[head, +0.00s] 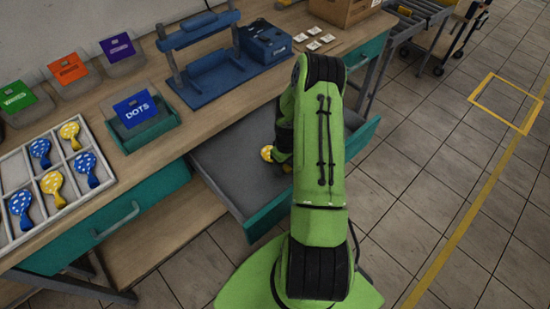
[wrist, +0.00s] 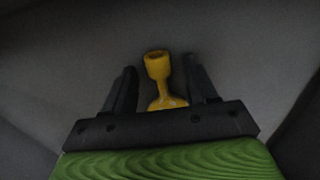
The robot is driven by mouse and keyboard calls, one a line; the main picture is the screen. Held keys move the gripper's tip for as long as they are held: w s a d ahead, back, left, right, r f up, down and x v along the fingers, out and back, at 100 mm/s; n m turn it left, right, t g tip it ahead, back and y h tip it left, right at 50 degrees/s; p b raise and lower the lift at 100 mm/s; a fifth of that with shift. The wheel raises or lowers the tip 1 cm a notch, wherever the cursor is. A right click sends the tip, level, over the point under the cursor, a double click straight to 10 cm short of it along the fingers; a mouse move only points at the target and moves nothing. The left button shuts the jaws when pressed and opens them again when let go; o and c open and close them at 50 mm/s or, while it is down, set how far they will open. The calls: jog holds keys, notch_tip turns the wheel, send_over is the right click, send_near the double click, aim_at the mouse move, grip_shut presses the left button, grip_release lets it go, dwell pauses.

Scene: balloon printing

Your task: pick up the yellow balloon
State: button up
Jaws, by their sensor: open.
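A yellow balloon (head: 266,153) lies in the open drawer (head: 222,157), partly hidden behind my green arm in the head view. In the wrist view the yellow balloon (wrist: 158,70) shows its neck and open mouth, with part of its body hidden behind the gripper's base. My gripper (wrist: 156,84) is open, with one dark finger on each side of the balloon. Gaps show between the fingers and the balloon neck. In the head view my gripper is mostly hidden by my arm.
A divided white tray (head: 108,180) on the bench holds several blue and yellow dotted balloons. The drawer's walls surround my gripper.

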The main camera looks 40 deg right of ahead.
jog(key=shift+c, duration=0.3)
jog(key=c, duration=0.9)
jog(key=shift+o, duration=0.2)
